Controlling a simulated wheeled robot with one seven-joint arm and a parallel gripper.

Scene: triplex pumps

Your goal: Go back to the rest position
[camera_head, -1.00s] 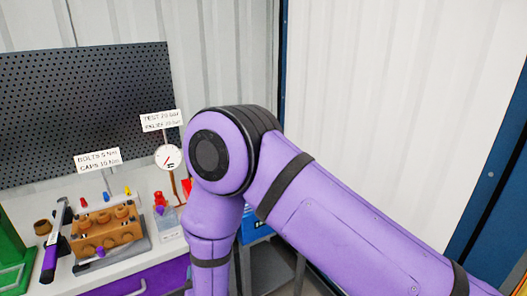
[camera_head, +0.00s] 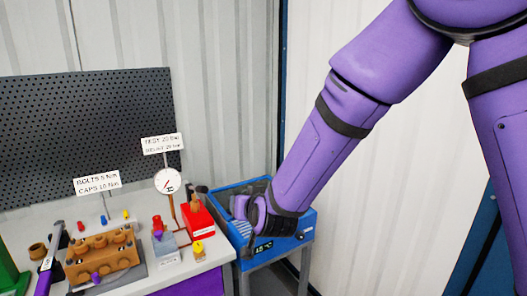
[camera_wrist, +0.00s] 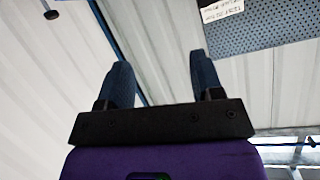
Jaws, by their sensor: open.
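My gripper (camera_wrist: 164,82) shows in the wrist view with its two dark blue fingers apart and nothing between them. Behind the fingers are pale corrugated wall panels. In the head view my purple arm comes down from the upper right, and its lower end is over the blue bin on the right of the bench. The fingers cannot be made out in the head view.
The blue bin (camera_head: 285,247) with a display stands right of the bench (camera_head: 205,262). On the bench are a brown pump block (camera_head: 104,256), a gauge (camera_head: 167,181), a red box (camera_head: 198,220) and a torque wrench (camera_head: 47,265). A perforated panel (camera_head: 80,130) stands behind. Wall panels close the right side.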

